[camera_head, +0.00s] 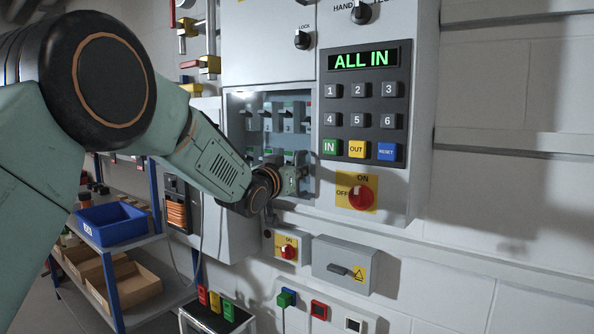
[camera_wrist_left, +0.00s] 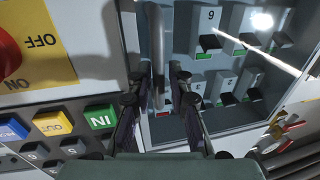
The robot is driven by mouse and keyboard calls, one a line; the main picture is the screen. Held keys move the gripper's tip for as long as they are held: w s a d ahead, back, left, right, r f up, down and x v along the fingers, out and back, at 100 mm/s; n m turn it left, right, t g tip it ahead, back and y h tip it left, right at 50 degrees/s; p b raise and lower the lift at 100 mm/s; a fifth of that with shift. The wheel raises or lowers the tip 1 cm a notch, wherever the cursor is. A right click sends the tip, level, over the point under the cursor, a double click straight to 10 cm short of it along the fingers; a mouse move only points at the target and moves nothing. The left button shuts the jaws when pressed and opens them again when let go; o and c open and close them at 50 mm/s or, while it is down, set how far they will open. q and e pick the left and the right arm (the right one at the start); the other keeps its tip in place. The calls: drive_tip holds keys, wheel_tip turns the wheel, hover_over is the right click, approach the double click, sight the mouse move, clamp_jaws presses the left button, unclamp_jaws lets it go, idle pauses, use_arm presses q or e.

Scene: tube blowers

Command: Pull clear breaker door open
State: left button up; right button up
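The breaker compartment (camera_head: 262,105) is in the panel left of the keypad, with rows of breaker switches inside. My left gripper (camera_head: 300,178) is at its lower right corner. In the left wrist view, which is upside down, the two fingers of the gripper (camera_wrist_left: 156,88) are apart, either side of a narrow upright grey strip (camera_wrist_left: 157,50). The strip looks like the door's edge or handle; I cannot tell whether the fingers touch it. A glare spot and bright streak over the breakers (camera_wrist_left: 208,42) suggest the clear door is in front of them. My right gripper is not in view.
The keypad (camera_head: 360,105) with an "ALL IN" display (camera_head: 362,59) and a red rotary switch (camera_head: 361,197) are right of the compartment. A grey box (camera_head: 340,262) and a small red switch (camera_head: 288,251) sit below. A shelf with a blue bin (camera_head: 112,222) stands lower left.

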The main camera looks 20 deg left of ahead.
use_arm(q)
drive_tip(key=shift+w+f, duration=0.1)
drive_tip(key=shift+d, duration=0.1)
drive_tip(key=c, duration=0.3)
clamp_jaws()
idle(0.3)
